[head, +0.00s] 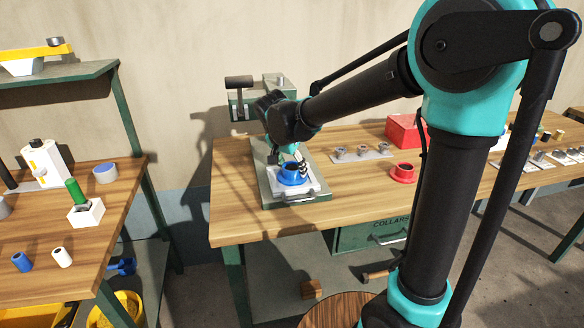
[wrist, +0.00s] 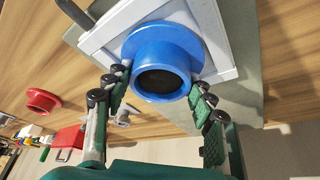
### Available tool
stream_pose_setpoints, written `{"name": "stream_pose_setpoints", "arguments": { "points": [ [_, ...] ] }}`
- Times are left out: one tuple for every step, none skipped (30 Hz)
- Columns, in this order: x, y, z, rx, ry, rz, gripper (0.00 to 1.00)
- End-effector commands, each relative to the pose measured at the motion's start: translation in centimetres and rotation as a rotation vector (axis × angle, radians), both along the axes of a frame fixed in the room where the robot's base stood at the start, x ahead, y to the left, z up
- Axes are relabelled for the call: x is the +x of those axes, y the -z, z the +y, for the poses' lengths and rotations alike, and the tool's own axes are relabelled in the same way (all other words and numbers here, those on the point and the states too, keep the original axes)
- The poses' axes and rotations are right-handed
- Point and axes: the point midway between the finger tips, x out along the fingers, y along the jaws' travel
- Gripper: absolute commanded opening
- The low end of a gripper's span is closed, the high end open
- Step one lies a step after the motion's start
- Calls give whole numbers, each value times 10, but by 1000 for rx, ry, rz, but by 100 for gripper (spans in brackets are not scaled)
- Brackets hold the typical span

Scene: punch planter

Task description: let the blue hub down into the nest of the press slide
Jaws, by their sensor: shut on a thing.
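The blue hub (head: 292,179) is a flanged ring with a dark bore. In the head view it is at the pale press slide (head: 311,189), on the front of the press. In the wrist view the hub (wrist: 168,47) lies over the slide (wrist: 222,30), flange towards the slide and collar towards me. My gripper (head: 289,164) is shut on the hub, with one finger on each side of its collar; the fingers also show in the wrist view (wrist: 160,98). The nest is hidden under the hub. I cannot tell whether the flange touches the slide or is slightly above it.
The press (head: 268,192) has a handle (head: 239,83) at upper left. A red hub (head: 403,172), a plate with several grey collars (head: 361,154) and a red box (head: 405,131) stand to the right. Bare wood (head: 350,190) lies between slide and red hub.

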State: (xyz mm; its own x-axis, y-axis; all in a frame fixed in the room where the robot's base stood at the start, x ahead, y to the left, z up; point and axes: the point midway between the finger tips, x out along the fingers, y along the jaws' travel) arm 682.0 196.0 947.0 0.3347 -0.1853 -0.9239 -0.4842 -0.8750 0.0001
Motion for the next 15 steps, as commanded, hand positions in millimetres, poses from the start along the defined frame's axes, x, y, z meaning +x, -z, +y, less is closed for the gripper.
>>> {"name": "stream_pose_setpoints", "arguments": {
  "points": [
    [0,0,0,0,0,-1,0],
    [0,-1,0,0,0,-1,0],
    [0,0,0,0,0,-1,0],
    [0,0,0,0,0,-1,0],
    [0,0,0,0,0,-1,0],
    [0,1,0,0,0,-1,0],
    [0,2,0,0,0,0,56],
    [0,2,0,0,0,0,60],
    [0,2,0,0,0,0,65],
    [0,2,0,0,0,0,68],
    [0,2,0,0,0,0,72],
    [0,2,0,0,0,0,76],
    [0,2,0,0,0,0,76],
    [0,2,0,0,0,0,76],
    [0,1,0,0,0,0,76]
  ]
}}
